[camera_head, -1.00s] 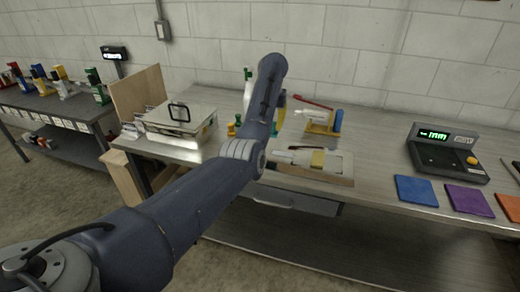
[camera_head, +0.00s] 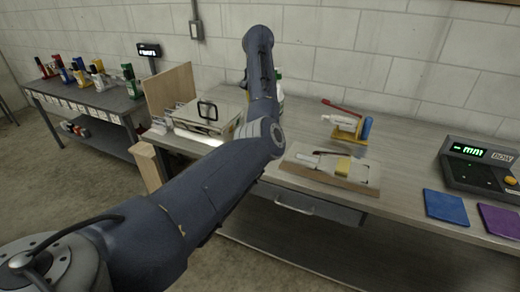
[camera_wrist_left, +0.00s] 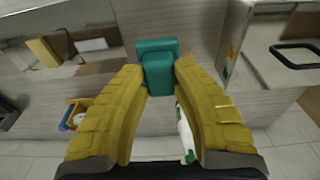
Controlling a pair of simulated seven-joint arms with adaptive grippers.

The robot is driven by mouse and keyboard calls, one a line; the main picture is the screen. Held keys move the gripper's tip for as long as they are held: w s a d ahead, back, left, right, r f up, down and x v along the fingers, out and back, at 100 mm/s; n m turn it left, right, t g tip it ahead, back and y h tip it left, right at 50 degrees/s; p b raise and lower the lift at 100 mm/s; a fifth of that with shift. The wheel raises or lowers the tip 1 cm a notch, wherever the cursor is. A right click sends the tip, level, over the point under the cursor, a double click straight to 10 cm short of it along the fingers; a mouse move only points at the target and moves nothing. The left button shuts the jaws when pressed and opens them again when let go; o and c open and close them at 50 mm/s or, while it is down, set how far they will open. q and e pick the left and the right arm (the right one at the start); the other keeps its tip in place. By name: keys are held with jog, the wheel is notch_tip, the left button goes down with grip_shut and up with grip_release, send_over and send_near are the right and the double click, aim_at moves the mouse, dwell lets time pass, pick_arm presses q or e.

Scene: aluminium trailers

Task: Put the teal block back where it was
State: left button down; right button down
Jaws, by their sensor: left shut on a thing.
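The teal block (camera_wrist_left: 158,72) shows in the left wrist view, between the tips of the yellow ribbed fingers of my left gripper (camera_wrist_left: 159,66). The gripper is shut on it. Bench surface shows behind the block; I cannot tell whether the block touches it. In the head view my left arm hides both the gripper and the block. My right gripper is in neither view.
A metal box with a black handle (camera_head: 205,118) stands left of my arm on the bench. A tray (camera_head: 365,180) with a yellow piece lies right of it. A yellow holder with a bottle (camera_head: 347,128) stands behind. A display unit (camera_head: 478,165) and blue mat (camera_head: 445,207) lie farther right.

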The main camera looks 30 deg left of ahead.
pick_arm(q)
notch_tip(320, 180, down, 18)
jog(key=shift+f, duration=0.1)
dwell(0.5)
jog(key=shift+f, duration=0.1)
jog(key=c, duration=1.2)
grip_release()
jog(key=shift+o, duration=0.2)
notch_tip(320, 180, up, 12)
jog(key=s, duration=0.1)
jog(key=shift+s, duration=0.25)
